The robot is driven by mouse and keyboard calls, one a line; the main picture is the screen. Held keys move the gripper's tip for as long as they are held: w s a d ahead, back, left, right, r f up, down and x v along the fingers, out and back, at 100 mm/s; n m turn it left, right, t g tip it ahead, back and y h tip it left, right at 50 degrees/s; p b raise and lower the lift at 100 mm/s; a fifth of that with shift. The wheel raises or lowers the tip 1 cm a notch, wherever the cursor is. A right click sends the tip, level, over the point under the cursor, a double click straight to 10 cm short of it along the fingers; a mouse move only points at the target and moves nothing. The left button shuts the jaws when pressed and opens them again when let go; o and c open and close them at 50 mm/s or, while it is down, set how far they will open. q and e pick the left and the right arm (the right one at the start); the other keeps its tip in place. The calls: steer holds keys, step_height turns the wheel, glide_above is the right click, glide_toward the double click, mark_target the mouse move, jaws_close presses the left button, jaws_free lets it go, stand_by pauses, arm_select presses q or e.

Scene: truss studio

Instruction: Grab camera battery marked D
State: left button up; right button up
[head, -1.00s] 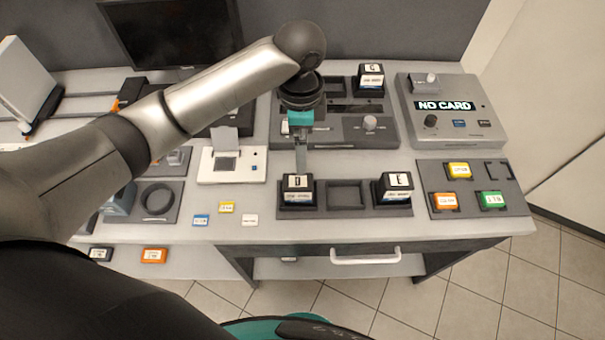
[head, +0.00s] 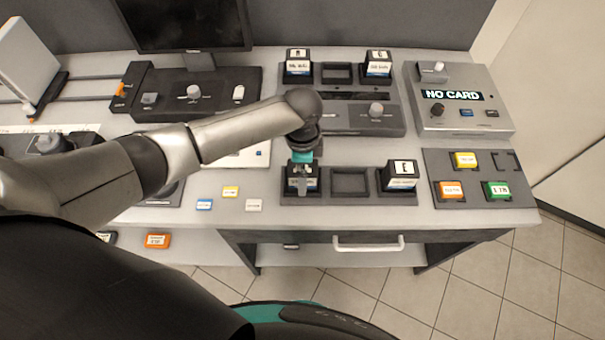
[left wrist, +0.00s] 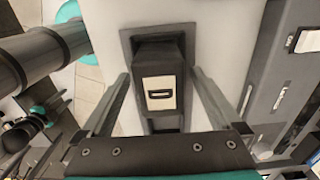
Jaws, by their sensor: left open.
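The battery marked D (head: 313,188) is a dark block seated in the left slot of the front battery holder (head: 345,199). My left gripper (head: 302,184) comes down over it and hides most of its label in the head view. In the left wrist view the battery (left wrist: 161,68) shows its pale label with a D, turned sideways. My open left fingers (left wrist: 160,84) stand on either side of it, with a gap at each side. My right gripper is in neither view.
The holder's middle slot (head: 350,182) is empty. A battery marked E (head: 400,176) fills the right slot. Two more batteries (head: 298,66) (head: 378,63) stand in the back holder. A card reader (head: 455,100) reads NO CARD. Small cards (head: 230,191) lie left of the holder.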

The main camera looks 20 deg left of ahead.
arm_select(q)
steer(key=shift+f, duration=0.25)
jaws_close()
stand_by(0.7)
steer(key=shift+w+r, duration=0.1)
